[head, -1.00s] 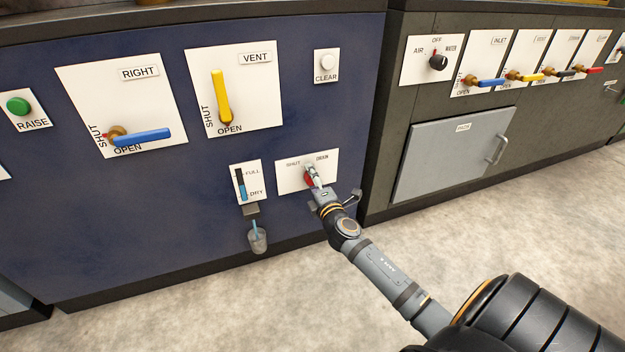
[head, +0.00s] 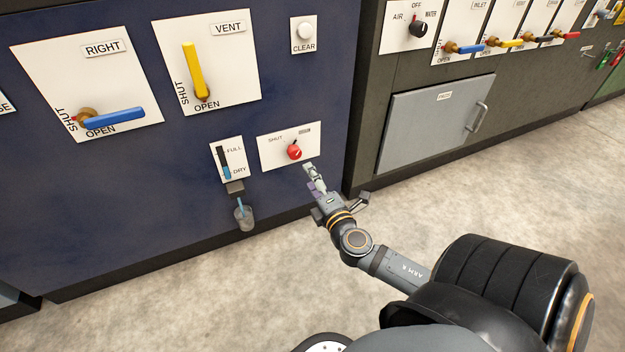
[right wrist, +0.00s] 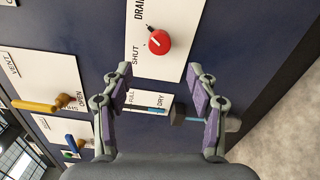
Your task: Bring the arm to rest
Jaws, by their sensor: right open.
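My right gripper (head: 311,171) is open and empty, just below and apart from the red knob (head: 294,152) on the SHUT/DRAIN plate (head: 270,155). The knob's white mark appears to point toward DRAIN. In the right wrist view the two fingers of my right gripper (right wrist: 158,72) are spread wide, with the red knob (right wrist: 159,42) beyond the tips and nothing between them. My left gripper is not in view.
Left of the plate are the FULL/DRY gauge (head: 226,163), blue in its lower part, and a spout over a small cup (head: 243,216) with a blue stream. Yellow VENT (head: 193,70) and blue RIGHT (head: 115,117) levers are above. Open floor lies in front.

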